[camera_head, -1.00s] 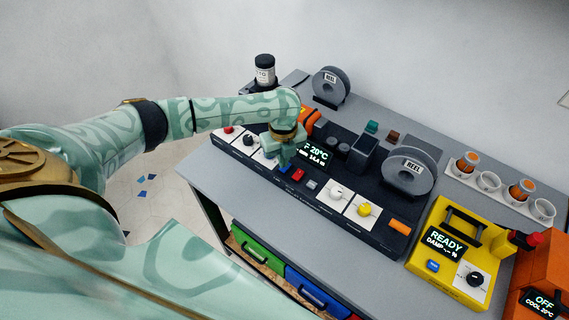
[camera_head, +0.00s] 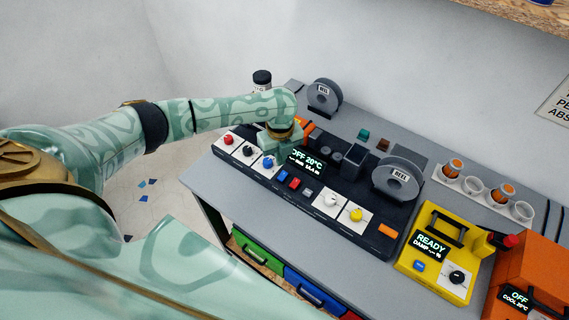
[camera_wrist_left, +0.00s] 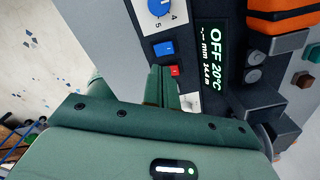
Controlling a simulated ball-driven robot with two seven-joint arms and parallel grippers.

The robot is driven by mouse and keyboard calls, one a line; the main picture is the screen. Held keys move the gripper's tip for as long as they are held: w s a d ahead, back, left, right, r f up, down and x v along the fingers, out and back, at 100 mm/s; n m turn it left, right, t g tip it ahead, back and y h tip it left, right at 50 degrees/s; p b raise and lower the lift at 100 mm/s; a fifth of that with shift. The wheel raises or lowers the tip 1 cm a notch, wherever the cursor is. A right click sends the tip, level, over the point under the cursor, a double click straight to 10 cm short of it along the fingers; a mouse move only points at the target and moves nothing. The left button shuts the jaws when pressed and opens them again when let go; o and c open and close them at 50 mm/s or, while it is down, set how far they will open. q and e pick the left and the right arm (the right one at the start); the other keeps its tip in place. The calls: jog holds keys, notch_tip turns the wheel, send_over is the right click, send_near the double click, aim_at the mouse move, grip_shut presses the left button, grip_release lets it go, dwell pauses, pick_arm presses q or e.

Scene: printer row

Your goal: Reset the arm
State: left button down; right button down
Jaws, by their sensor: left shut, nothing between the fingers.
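My left arm reaches in from the left in the head view, and its green gripper (camera_head: 279,140) is above the dark control unit (camera_head: 345,223). In the left wrist view, the gripper's fingers (camera_wrist_left: 162,86) are together and empty, over the panel near the blue and red buttons. Whether they touch the panel I cannot tell. The unit's display (camera_head: 309,161) reads OFF 20°C. My right gripper is not in view.
A row of knobs (camera_head: 247,151) lies along the unit's front left. Reels (camera_head: 325,97) stand behind and on its right. A yellow box (camera_head: 436,250) reading READY and an orange box stand at the right. The grey table front (camera_head: 240,200) is clear.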

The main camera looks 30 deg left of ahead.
pick_arm(q)
jog(key=s+d+n+t+h, duration=0.1)
jog(key=s+d+n+t, duration=0.15)
jog(key=s+d, duration=0.4)
jog(key=s+d+n+t+h, duration=0.1)
jog(key=s+d+n+t, duration=0.15)
jog(key=d, duration=0.65)
jog(key=s+a+r+n+t+y, duration=0.1)
jog(key=s+a+r+n+y, duration=0.25)
jog(key=s+a+n, duration=0.35)
jog(key=s+a+r+n+t+y, duration=0.1)
jog(key=s+a+r+n+y, duration=0.3)
jog(key=a, duration=0.5)
jog(key=s+d+f+n+g+h+b, duration=0.1)
jog(key=s+f+b, duration=0.1)
jog(key=f, duration=1)
jog(key=s+d+f+n+g+h+b, duration=0.1)
jog(key=s+d+f+h+b, duration=0.15)
jog(key=f, duration=0.95)
jog(key=s+d+f+n+g+h+b, duration=0.1)
jog(key=s+f+g+b, duration=0.15)
jog(key=f, duration=0.95)
jog(key=s+f+n+g+h+b, duration=0.1)
jog(key=s+f+b, duration=0.3)
jog(key=s+f, duration=1.2)
jog(key=shift+s+a+f+n+b, duration=0.35)
jog(key=shift+s+n, duration=0.25)
jog(key=shift+s, duration=0.2)
